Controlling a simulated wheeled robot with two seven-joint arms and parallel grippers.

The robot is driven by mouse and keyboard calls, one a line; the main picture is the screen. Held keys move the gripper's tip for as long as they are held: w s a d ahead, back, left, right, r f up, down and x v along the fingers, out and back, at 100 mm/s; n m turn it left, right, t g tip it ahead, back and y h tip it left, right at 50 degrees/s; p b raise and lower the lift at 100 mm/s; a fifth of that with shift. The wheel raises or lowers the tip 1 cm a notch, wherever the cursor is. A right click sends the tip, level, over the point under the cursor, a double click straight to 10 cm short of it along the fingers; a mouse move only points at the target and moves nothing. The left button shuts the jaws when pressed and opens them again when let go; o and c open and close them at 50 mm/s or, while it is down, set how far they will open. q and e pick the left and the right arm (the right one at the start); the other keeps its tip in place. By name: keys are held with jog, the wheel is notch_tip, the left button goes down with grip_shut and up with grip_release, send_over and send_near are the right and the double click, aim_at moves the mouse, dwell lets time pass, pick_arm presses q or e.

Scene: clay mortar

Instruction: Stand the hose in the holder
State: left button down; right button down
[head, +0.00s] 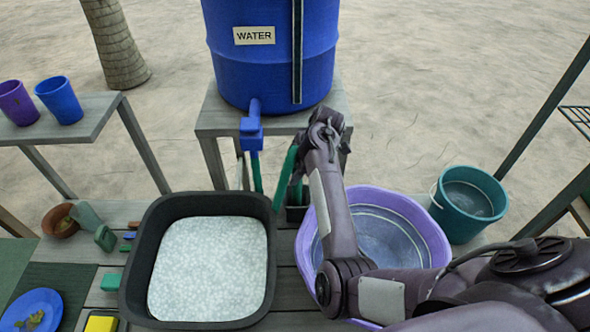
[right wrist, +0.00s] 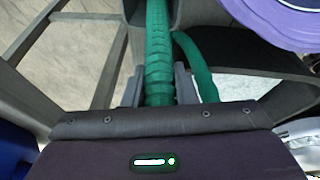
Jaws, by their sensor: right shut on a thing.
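The green hose (head: 285,178) shows left of my right wrist in the head view, slanted, with another stretch hanging below the blue tap (head: 251,126). My right gripper (right wrist: 158,88) is shut on the hose (right wrist: 159,50), with one finger on each side. A second stretch of hose (right wrist: 197,68) curves down beside the right finger. A dark holder (head: 297,213) stands low behind my arm, partly hidden. In the right wrist view the hose reaches a grey rim (right wrist: 188,14) at the top; I cannot tell whether its end is inside. My left gripper is not in view.
A blue water barrel (head: 270,55) stands on a grey stand (head: 215,118). A black tub (head: 135,255) with pale contents is at centre left. A purple basin (head: 432,240) lies under my right arm, with a teal bucket (head: 460,222) beside it. Cups stand on the left shelf (head: 95,108).

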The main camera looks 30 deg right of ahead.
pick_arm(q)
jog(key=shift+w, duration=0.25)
pick_arm(e)
jog(key=shift+f, duration=0.1)
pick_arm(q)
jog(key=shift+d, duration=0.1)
pick_arm(e)
jog(key=c, duration=1.1)
grip_release()
jog(key=shift+o, duration=0.3)
jog(key=o, duration=0.8)
jog(key=shift+c, duration=0.2)
pick_arm(q)
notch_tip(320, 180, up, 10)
jog(key=p, duration=1)
pick_arm(e)
jog(key=v, duration=1.1)
jog(key=shift+w+a, duration=0.15)
jog(key=shift+a, duration=0.2)
